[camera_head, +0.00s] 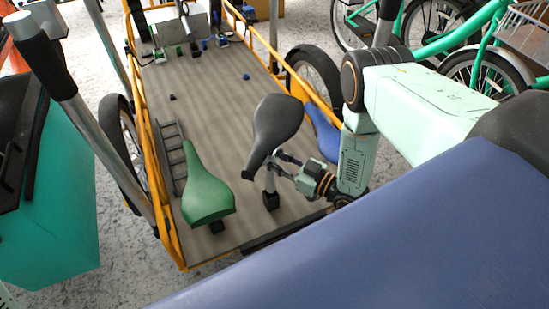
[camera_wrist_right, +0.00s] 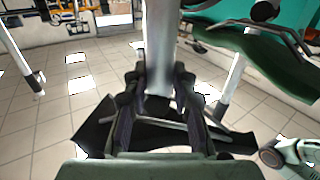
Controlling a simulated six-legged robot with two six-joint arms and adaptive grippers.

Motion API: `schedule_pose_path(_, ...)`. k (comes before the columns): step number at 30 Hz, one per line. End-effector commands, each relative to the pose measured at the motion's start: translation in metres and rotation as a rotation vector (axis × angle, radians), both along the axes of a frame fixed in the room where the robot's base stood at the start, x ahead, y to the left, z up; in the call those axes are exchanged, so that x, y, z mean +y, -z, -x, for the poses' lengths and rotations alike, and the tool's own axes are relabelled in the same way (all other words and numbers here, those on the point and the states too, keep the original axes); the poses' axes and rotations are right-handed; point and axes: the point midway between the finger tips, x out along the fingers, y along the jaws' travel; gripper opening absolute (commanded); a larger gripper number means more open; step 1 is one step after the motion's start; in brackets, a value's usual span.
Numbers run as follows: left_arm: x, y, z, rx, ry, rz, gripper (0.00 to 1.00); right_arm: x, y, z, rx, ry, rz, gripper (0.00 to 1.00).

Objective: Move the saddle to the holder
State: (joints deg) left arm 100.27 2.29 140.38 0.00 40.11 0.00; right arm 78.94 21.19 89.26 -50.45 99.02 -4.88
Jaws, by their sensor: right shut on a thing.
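The dark grey saddle (camera_head: 277,122) is in the middle of the head view, above the cargo bed, with its narrow nose pointing down and left. My right gripper (camera_head: 277,160) is shut on its silver post just below the seat. The post (camera_wrist_right: 160,50) also runs between my right fingers (camera_wrist_right: 160,85) in the right wrist view. A small black holder (camera_head: 271,201) sits on the bed under the post; I cannot tell whether the post is inside it. A green saddle (camera_head: 207,184) stands on a holder (camera_head: 217,227) to the left. My left gripper is not in view.
A blue saddle (camera_head: 323,132) is behind my right wrist. The wooden bed (camera_head: 215,110) has an orange rail (camera_head: 150,150) and a black rack (camera_head: 172,157) at its left. Small parts lie at the far end. Bikes (camera_head: 480,60) stand at the upper right.

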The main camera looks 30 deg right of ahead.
Motion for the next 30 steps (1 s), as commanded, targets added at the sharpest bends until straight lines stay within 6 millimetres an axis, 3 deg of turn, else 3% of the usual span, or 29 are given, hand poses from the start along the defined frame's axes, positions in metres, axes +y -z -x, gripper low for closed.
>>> schedule_pose_path(30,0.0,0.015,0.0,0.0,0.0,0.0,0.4,0.0,0.016,-0.001,-0.005,0.0,-0.001,0.0)
